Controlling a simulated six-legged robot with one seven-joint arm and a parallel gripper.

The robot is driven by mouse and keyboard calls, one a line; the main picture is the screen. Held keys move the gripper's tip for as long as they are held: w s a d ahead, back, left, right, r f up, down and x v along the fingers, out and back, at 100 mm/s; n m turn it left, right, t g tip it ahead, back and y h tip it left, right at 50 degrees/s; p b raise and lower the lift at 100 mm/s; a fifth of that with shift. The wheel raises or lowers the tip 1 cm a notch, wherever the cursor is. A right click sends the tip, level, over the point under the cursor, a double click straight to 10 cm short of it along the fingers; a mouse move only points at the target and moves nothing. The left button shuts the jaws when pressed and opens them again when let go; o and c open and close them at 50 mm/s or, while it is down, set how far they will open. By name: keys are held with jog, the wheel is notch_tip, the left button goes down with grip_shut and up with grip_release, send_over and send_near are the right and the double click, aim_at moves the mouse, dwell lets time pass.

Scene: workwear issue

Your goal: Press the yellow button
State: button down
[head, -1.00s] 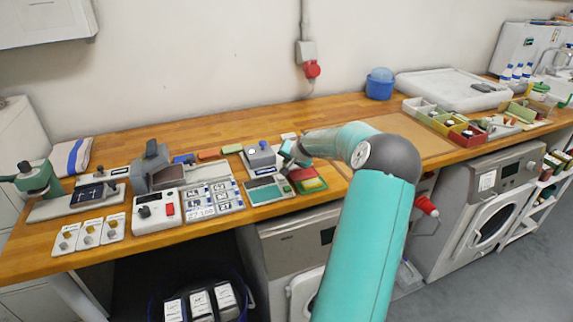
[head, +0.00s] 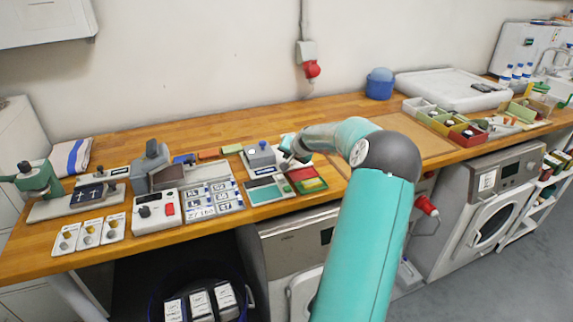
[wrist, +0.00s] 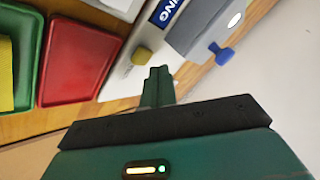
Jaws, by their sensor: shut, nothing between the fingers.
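In the wrist view a small yellow button (wrist: 142,55) stands up from a white panel (wrist: 126,80). My gripper (wrist: 158,72) is shut and empty, its fingertips just beside the button in that picture. I cannot tell whether they touch it. In the head view my gripper (head: 287,147) is over the bench near a grey-blue block (head: 261,155). The yellow button by it cannot be made out in the head view. Three small white plates (head: 90,234) with round knobs lie at the left front of the bench.
A red tray (wrist: 82,55) and a green tray (wrist: 20,60) lie left of the panel in the wrist view. The wooden bench (head: 330,112) is clear behind.

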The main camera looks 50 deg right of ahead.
notch_tip(320, 180, up, 5)
dwell(0.5)
dwell(0.8)
jog(key=w+a+r+n+g+y, duration=0.15)
jog(key=a+r+n, duration=0.25)
jog(key=a, duration=1.2)
jog(key=w+a+r+n+g, duration=0.1)
jog(key=w+a+r+n, duration=0.2)
jog(key=a, duration=1.3)
jog(key=s+a+r+n, duration=0.2)
jog(key=s+a, duration=0.4)
jog(key=a, duration=0.3)
jog(key=s+a+r+n, duration=0.2)
jog(key=s+a+r, duration=0.1)
jog(key=s+a, duration=0.45)
jog(key=s+a+f+n+y, duration=0.2)
jog(key=s+a, duration=0.6)
jog(key=s, duration=0.4)
jog(key=shift+a+f+n, duration=0.35)
jog(key=shift+a+n, duration=0.05)
jog(key=shift+n, duration=0.1)
